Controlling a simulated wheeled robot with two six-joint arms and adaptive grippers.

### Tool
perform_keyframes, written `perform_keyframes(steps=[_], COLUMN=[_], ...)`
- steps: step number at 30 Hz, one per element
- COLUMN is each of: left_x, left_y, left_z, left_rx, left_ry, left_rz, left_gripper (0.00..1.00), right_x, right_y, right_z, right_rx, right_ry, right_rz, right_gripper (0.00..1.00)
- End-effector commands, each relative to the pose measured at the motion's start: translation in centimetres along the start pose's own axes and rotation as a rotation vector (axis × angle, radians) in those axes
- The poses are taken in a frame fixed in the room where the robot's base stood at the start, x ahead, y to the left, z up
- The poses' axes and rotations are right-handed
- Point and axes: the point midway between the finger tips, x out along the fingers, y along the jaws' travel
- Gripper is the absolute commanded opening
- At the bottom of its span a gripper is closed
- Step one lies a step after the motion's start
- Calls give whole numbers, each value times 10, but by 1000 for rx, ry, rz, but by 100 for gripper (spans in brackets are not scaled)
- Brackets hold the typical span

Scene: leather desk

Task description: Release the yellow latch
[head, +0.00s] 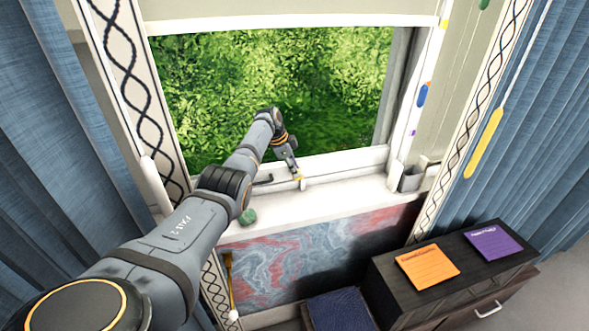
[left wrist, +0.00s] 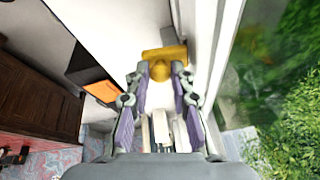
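The yellow latch (left wrist: 165,54) shows at the top centre of the left wrist view, with a broad bar and a rounded knob below it. In the head view only a small bit of yellow (head: 299,178) shows at the bottom rail of the window. My left gripper (left wrist: 161,70) has its fingers apart, one on each side of the knob. Whether the fingertips touch the knob is hard to tell. In the head view my left gripper (head: 295,172) points down at the rail, and its fingers are tiny there. My right gripper is not in view.
The white sill (head: 345,200) holds a green round object (head: 248,216) at its left. A grey holder (head: 411,179) is at its right end. A dark cabinet (head: 400,301) with orange (head: 428,266) and purple (head: 494,243) notes stands at the lower right. Blue curtains (head: 545,130) flank the window.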

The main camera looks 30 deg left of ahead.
Motion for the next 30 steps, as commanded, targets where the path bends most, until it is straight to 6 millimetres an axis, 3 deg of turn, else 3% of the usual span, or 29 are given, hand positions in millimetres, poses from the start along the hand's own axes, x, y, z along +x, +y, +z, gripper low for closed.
perform_keyframes(steps=[4, 15, 20, 24, 30], left_x=[0, -6, -33, -70, -108], left_y=[0, -1, -1, -2, -1], left_z=[0, 0, 1, 0, 0], left_rx=[0, 0, 2, 1, 0], left_ry=[0, 1, -1, 1, 2], left_rz=[0, -3, -5, -6, -2], left_gripper=[44, 44, 44, 44, 44], right_x=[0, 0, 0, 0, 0], right_y=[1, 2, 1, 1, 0], right_z=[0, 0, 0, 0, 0], right_rx=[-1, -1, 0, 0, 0], right_ry=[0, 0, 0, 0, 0], right_rz=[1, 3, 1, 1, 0], right_gripper=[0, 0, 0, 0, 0])
